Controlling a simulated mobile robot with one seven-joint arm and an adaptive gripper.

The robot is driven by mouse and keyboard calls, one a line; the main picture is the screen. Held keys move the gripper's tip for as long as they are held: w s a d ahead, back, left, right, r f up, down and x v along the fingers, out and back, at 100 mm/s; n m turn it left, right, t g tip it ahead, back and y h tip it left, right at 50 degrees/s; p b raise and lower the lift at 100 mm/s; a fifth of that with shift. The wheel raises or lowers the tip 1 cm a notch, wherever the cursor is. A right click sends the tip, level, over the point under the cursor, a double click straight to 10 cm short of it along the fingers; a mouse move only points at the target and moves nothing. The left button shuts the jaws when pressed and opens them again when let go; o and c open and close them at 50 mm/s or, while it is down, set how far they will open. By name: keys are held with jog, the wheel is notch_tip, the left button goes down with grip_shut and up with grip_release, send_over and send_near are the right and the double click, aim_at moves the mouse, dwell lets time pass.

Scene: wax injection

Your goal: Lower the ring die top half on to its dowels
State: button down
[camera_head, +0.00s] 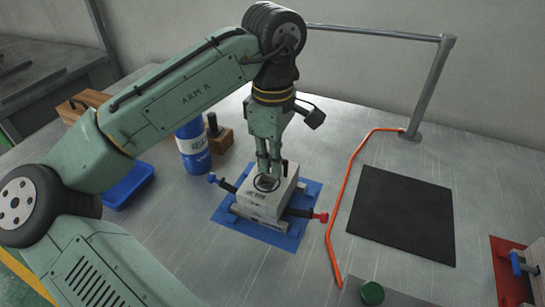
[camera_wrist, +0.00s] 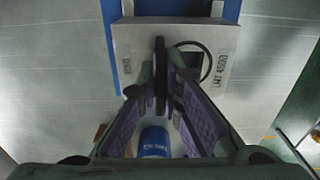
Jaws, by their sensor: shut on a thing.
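The ring die top half (camera_head: 262,203) is a pale block with dark lettering and a dark ring on its upper face. In the head view it sits over a grey lower part (camera_head: 248,219) on a blue base plate (camera_head: 281,238). My gripper (camera_head: 268,180) points down onto its upper face. In the wrist view, my gripper (camera_wrist: 161,62) is shut on a dark upright part at the middle of the top half (camera_wrist: 215,50). The dowels are hidden, and I cannot tell whether a gap is left between the halves.
A blue-knobbed clamp (camera_head: 226,185) and a red-knobbed clamp (camera_head: 305,213) flank the die. A blue can (camera_head: 194,148), wooden block (camera_head: 221,141) and blue tray (camera_head: 130,188) stand left. An orange cable (camera_head: 344,200) and black mat (camera_head: 405,213) lie right. A green-topped item (camera_head: 372,293) is in front.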

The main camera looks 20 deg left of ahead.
jog(key=c, duration=1.7)
grip_release()
notch_tip(320, 180, up, 12)
jog(key=shift+f, duration=0.1)
